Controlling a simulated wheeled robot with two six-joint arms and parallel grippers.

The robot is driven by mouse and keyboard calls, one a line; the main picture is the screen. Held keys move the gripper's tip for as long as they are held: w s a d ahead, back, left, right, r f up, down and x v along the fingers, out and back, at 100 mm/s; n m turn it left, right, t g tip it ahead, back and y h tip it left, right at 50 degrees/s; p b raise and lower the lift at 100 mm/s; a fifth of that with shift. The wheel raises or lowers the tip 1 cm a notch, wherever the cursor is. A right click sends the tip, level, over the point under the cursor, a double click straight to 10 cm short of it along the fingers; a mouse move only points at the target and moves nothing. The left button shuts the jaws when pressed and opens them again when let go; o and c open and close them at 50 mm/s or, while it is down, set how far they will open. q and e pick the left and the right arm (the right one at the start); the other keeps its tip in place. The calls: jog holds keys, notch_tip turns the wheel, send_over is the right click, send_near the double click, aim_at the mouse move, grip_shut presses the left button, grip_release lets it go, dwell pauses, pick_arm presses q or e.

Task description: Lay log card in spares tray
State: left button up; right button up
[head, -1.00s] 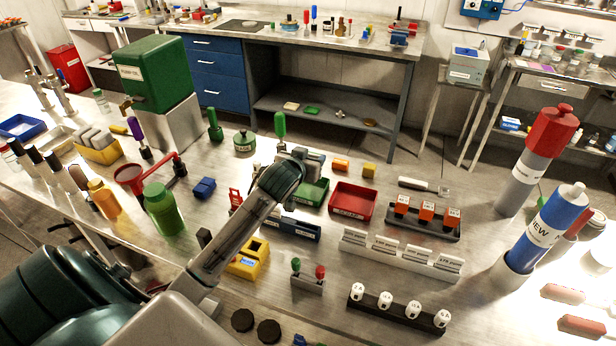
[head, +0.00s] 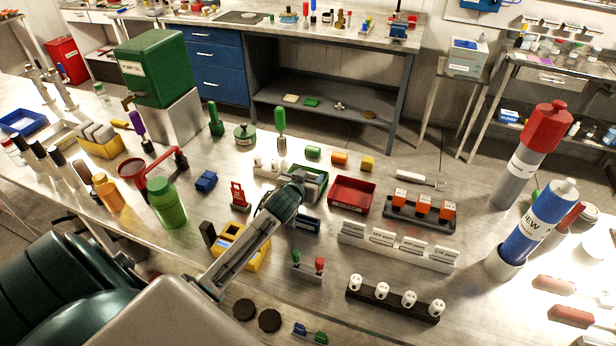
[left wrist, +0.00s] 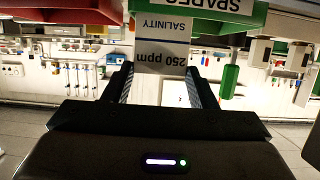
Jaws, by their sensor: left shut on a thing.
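My left gripper (head: 300,178) reaches in from the left to the green spares tray (head: 321,192), at the tray's near left side. In the left wrist view its fingers (left wrist: 160,82) are shut on the log card (left wrist: 162,52), a pale card reading "SALINITY 250 ppm" upside down. The tray, with its "SPARES" label (left wrist: 222,5), shows just beyond the card, overlapping it in the picture. I cannot tell whether card and tray touch. In the head view the arm hides the card and part of the tray. My right gripper is not in view.
A red tray (head: 352,195) stands right of the green one. Blocks in green (head: 313,152), orange (head: 340,158) and yellow (head: 367,163) lie behind. A white card rack (head: 397,247) and a yellow holder (head: 243,247) are nearer.

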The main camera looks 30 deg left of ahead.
pick_arm(q)
jog(key=o, duration=1)
jog(key=shift+c, duration=0.2)
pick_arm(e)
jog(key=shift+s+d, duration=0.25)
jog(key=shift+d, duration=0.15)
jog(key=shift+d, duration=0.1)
pick_arm(q)
jog(key=shift+r, duration=0.2)
jog(key=shift+s+d, duration=0.1)
jog(key=shift+s, duration=0.25)
jog(key=b+v, duration=0.2)
jog(key=v, duration=0.8)
jog(key=shift+s+d+r+b, duration=0.1)
jog(key=shift+s+r+b, duration=0.2)
jog(key=shift+s, duration=0.3)
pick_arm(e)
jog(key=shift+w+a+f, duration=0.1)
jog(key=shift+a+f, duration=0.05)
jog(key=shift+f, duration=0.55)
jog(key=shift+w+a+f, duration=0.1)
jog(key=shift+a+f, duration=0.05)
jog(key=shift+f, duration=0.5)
